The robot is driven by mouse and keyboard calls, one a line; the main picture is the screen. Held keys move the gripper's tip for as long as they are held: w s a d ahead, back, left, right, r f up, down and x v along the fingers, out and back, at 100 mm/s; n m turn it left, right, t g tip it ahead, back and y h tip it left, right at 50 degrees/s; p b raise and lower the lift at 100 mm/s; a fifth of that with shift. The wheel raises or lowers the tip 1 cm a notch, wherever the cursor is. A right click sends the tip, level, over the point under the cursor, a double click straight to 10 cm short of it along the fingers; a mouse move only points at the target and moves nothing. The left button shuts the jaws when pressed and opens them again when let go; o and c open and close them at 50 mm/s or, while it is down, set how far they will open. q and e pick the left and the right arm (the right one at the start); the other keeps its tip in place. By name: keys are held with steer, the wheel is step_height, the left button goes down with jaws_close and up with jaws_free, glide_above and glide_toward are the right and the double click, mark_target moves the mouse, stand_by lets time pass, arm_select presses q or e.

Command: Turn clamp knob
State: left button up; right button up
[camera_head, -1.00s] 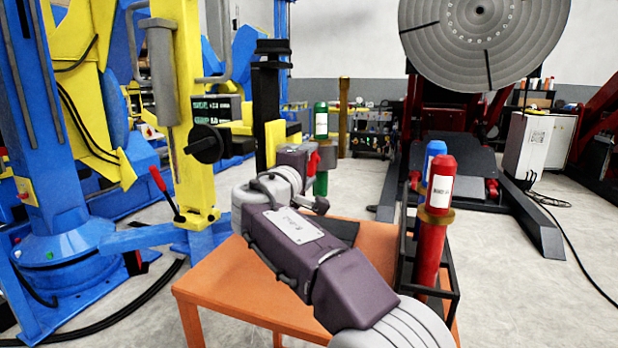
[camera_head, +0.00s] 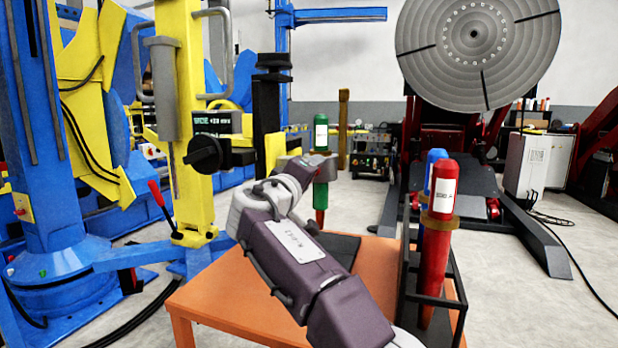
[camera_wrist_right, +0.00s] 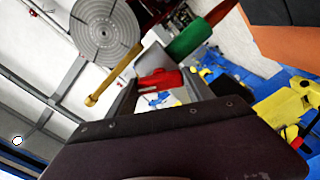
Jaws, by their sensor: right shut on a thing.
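The red clamp knob (camera_wrist_right: 160,80) sits between the two fingers of my right gripper (camera_wrist_right: 160,92) in the right wrist view, and the gripper is shut on it. In the head view my right gripper (camera_head: 306,166) reaches to the grey clamp (camera_head: 324,166) around a green cylindrical tool (camera_head: 321,139); the knob is hidden there behind the gripper. The green tool (camera_wrist_right: 190,38) also shows just beyond the knob in the wrist view. It stands upright in the head view. My left gripper is not in view.
An orange table (camera_head: 222,296) lies below my right arm. A black rack (camera_head: 455,285) with red and blue cylinders stands at its right. A yellow column (camera_head: 186,100) with a black knob (camera_head: 203,154) rises at left. A round plate positioner (camera_head: 477,50) stands behind.

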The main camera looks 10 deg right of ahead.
steer(key=o, duration=1.4)
steer(key=v, duration=0.9)
steer(key=shift+b, duration=0.4)
steer(key=shift+f, duration=0.1)
